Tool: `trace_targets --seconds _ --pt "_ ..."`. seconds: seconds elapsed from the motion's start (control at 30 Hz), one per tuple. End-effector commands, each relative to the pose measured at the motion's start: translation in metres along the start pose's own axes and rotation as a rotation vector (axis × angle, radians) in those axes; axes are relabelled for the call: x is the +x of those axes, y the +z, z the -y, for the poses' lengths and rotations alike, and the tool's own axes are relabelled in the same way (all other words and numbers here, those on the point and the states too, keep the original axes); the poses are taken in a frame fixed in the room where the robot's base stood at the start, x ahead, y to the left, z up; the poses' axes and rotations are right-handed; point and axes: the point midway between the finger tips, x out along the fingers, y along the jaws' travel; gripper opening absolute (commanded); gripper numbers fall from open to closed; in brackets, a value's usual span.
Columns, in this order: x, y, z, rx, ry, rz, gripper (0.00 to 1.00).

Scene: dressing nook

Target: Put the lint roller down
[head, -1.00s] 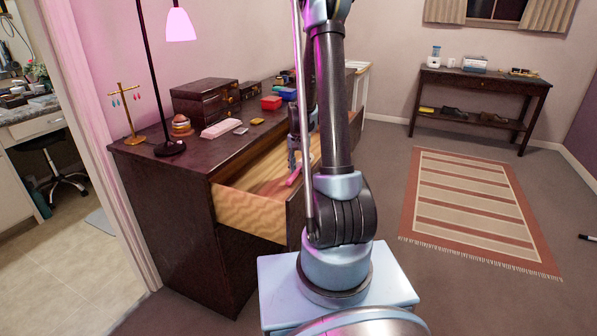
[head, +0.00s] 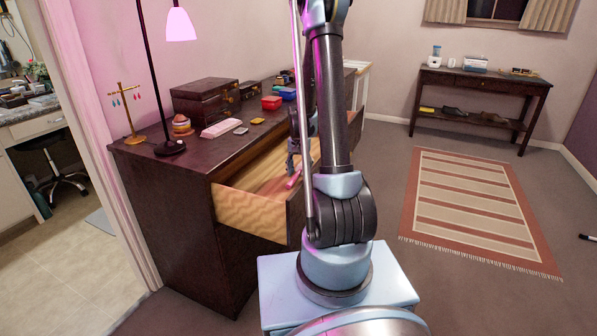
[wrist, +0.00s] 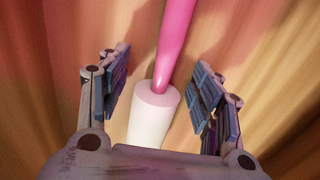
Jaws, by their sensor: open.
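The lint roller (wrist: 155,115) has a white roll and a pink handle. In the wrist view it lies between my gripper's two fingers (wrist: 158,90), with a visible gap on each side. The fingers are apart and do not touch it. Wood-grained surface of the open drawer shows behind it. In the head view the pink handle (head: 293,180) shows inside the drawer (head: 250,212), just below my gripper (head: 292,160). My arm hides part of the drawer, and whether the roller rests fully on the drawer bottom is hard to tell.
The dark dresser (head: 165,210) carries a lamp (head: 170,148), a jewellery box (head: 205,98), an earring stand (head: 128,110) and several small items. The drawer's front and sides stand close around my gripper. A striped rug (head: 470,205) lies on open floor to the right.

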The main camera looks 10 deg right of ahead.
Motion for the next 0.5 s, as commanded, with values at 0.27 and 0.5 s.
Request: trace_targets --seconds 0.27,0.5 --pt "-0.015 0.0 0.0 0.0 0.0 0.0 0.59" --pt "-0.049 0.0 0.0 0.0 0.0 0.0 0.59"
